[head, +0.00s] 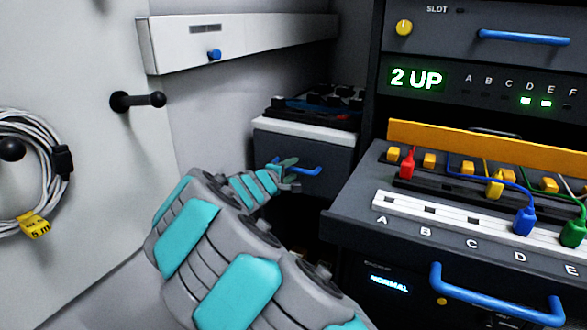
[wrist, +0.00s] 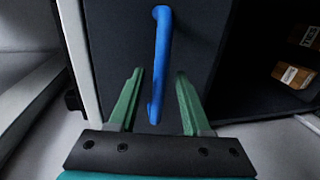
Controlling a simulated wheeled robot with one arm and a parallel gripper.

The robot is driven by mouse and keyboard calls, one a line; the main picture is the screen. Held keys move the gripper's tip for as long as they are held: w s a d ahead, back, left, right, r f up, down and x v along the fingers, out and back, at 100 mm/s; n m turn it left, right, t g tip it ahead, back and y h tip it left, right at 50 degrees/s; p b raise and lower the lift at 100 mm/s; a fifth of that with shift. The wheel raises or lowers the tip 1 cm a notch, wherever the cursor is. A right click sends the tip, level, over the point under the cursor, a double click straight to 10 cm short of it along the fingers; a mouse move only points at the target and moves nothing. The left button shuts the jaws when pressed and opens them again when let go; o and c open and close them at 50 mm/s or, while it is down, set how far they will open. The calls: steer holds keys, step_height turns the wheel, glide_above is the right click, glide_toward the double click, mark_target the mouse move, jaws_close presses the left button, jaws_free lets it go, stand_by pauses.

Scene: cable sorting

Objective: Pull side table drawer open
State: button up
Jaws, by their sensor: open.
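The side table (head: 300,130) stands in the back corner, with a dark drawer front and a white top edge. Its blue bar handle (head: 306,170) shows just beyond my gripper (head: 288,175). In the wrist view the dark drawer front (wrist: 115,55) fills the middle, and the blue handle (wrist: 161,60) runs down between my two green fingers. My gripper (wrist: 158,85) is open, with one finger on each side of the handle's lower end and a visible gap to each. The drawer looks closed.
A dark rack with a shelf of coloured plugs (head: 460,215) and a blue handle (head: 495,295) stands close on the right. A wall with a black peg (head: 140,101) and a coiled cable (head: 62,160) is on the left. Boxes (wrist: 292,75) lie right of the side table.

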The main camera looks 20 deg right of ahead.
steer(key=shift+w+d+f, duration=0.15)
steer(key=shift+w+d, duration=0.15)
steer(key=shift+d, duration=0.1)
jaws_close()
stand_by(1.3)
